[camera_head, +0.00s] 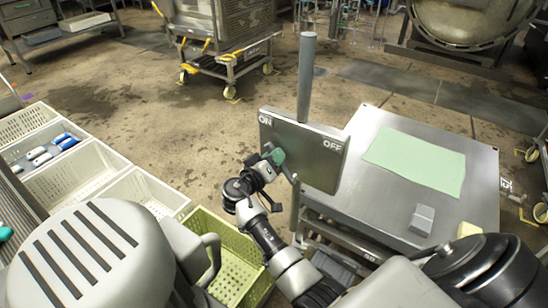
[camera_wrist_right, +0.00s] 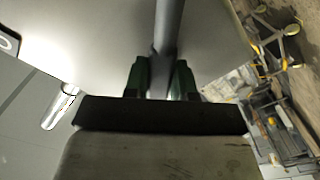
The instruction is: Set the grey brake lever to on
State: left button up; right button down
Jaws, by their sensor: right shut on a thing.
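A grey metal panel (camera_head: 308,158) marked ON at its left and OFF at its right stands in front of me in the head view. The grey brake lever (camera_wrist_right: 168,28) shows in the right wrist view as a bar running up between the green fingertips. My right gripper (camera_head: 276,158) is at the panel's left part, below the ON mark. In the right wrist view my right gripper (camera_wrist_right: 161,80) is shut on the lever. In the head view the gripper and wrist hide most of the lever. My left gripper is not in view.
A grey post (camera_head: 306,75) rises behind the panel. A steel table (camera_head: 385,205) with a green sheet (camera_head: 415,160) and a grey block (camera_head: 422,219) stands at right. Cream crates (camera_head: 75,180) and a green crate (camera_head: 232,262) stand at left. A wheeled cart (camera_head: 228,62) is farther back; floor between is open.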

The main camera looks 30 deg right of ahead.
jog(key=c, duration=0.9)
grip_release()
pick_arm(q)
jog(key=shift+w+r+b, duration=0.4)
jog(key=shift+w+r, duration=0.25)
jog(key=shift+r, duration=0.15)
pick_arm(e)
jog(key=v, duration=1)
jog(key=shift+s+a+f, duration=0.1)
jog(key=shift+s+a, duration=0.05)
jog(key=shift+a, duration=0.2)
